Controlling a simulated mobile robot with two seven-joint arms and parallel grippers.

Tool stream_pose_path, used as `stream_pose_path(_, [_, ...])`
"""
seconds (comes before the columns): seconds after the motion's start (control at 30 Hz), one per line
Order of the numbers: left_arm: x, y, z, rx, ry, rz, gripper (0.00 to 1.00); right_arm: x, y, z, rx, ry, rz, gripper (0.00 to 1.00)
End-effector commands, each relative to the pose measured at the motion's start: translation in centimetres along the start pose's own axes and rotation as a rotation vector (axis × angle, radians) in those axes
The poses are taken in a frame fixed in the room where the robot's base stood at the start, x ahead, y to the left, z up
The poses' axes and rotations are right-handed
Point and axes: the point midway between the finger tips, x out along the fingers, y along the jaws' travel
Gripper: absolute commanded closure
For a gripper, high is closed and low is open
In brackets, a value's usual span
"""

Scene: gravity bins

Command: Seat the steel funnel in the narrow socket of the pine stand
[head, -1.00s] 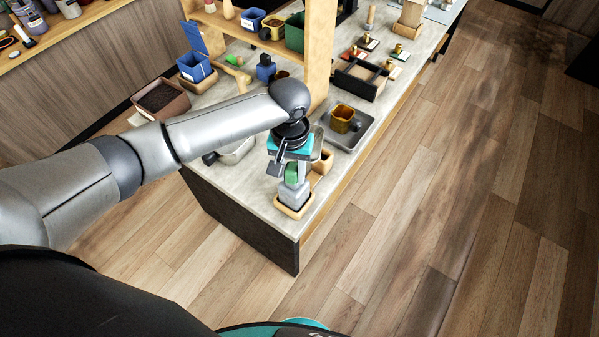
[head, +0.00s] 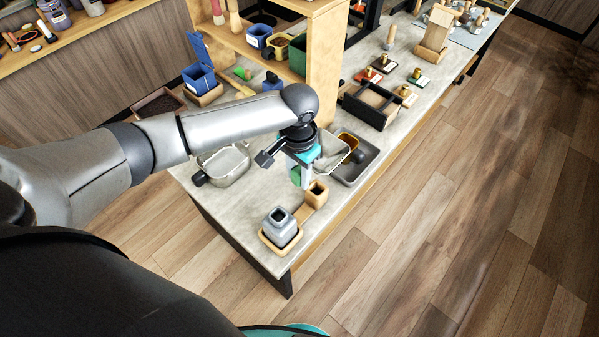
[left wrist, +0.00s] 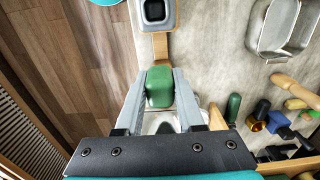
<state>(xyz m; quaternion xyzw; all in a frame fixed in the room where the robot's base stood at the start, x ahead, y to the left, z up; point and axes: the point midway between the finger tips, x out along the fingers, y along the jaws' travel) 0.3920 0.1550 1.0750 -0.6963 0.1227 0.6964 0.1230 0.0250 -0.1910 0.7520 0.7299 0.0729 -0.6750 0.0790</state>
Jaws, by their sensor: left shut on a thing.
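My left gripper (head: 299,182) is shut on a green grip (left wrist: 160,88), which shows between its fingers in the left wrist view (left wrist: 172,95). A steel piece, apparently the steel funnel (head: 335,153), shows beside the gripper in the head view; its rim shows behind the green grip in the wrist view. The pine stand (head: 296,242) stands near the counter's front corner. Its wide end holds a grey square-mouthed vessel (head: 279,227). Its narrow square wooden socket (head: 317,194) is just right of the fingertips, and looks empty. My right gripper is out of view.
A grey tray (head: 362,168) with a yellow-brown cup lies right of the gripper. A steel pan (head: 224,166) is to the left, and a wooden shelf (head: 323,70) rises behind. A dark open box (head: 370,104) stands further right.

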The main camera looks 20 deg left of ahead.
Motion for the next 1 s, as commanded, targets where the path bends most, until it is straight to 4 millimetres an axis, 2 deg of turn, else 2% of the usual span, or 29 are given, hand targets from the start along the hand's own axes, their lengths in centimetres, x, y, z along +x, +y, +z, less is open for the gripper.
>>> stream_pose_path(0.17, [-0.2, 0.0, -0.1, -0.002, 0.002, 0.001, 1.00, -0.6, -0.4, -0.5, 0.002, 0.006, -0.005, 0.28])
stream_pose_path(0.7, [4.5, 0.0, -0.1, -0.001, 0.002, 0.001, 1.00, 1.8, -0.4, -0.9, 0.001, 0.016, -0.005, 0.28])
stream_pose_path(1.0, [4.9, 0.1, -0.1, 0.000, 0.003, 0.001, 1.00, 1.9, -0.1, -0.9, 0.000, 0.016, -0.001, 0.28])
